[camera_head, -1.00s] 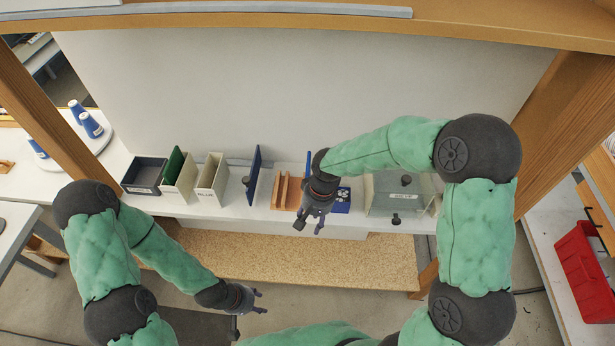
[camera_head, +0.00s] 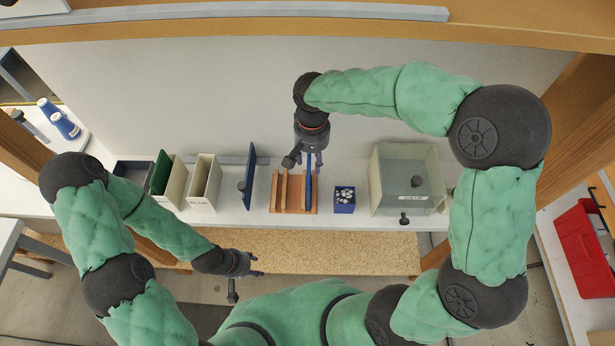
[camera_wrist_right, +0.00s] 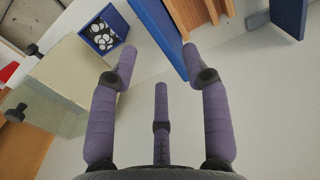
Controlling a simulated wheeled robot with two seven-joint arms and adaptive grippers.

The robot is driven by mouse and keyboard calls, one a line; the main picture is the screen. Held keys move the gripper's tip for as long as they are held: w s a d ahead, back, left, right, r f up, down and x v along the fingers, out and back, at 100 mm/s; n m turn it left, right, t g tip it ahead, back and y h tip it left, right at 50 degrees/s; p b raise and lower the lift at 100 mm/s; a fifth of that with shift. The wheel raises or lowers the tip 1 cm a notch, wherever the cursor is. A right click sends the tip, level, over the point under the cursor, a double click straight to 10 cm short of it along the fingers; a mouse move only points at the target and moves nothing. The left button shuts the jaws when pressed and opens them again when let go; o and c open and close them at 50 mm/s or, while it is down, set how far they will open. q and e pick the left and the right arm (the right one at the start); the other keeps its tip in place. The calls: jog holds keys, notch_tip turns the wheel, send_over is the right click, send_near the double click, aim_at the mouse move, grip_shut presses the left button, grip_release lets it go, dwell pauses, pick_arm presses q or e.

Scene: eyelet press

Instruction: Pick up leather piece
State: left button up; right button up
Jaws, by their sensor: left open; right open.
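A thin blue sheet (camera_head: 309,188), which looks like the leather piece, stands upright in a wooden slotted rack (camera_head: 279,192) on the shelf. It also shows in the right wrist view (camera_wrist_right: 158,32), ahead of the fingers. My right gripper (camera_head: 304,163) is open and empty above the back of the rack, partly covering the sheet's upper end in the head view. In the wrist view its spread fingers (camera_wrist_right: 155,65) appear apart from the sheet. My left gripper (camera_head: 249,281) is open and empty, low in front of the shelf.
A blue box of eyelets (camera_head: 344,206) and a clear-covered box (camera_head: 403,204) stand right of the rack. An upright dark-blue panel (camera_head: 250,172) with a black knob and white bins (camera_head: 203,196) stand left. The back wall is close behind.

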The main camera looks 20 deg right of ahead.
aim_at(310, 168)
notch_tip(310, 168, down, 8)
jog(key=b, duration=0.1)
jog(key=shift+b, duration=0.35)
jog(key=shift+w+a, duration=0.1)
grip_shut()
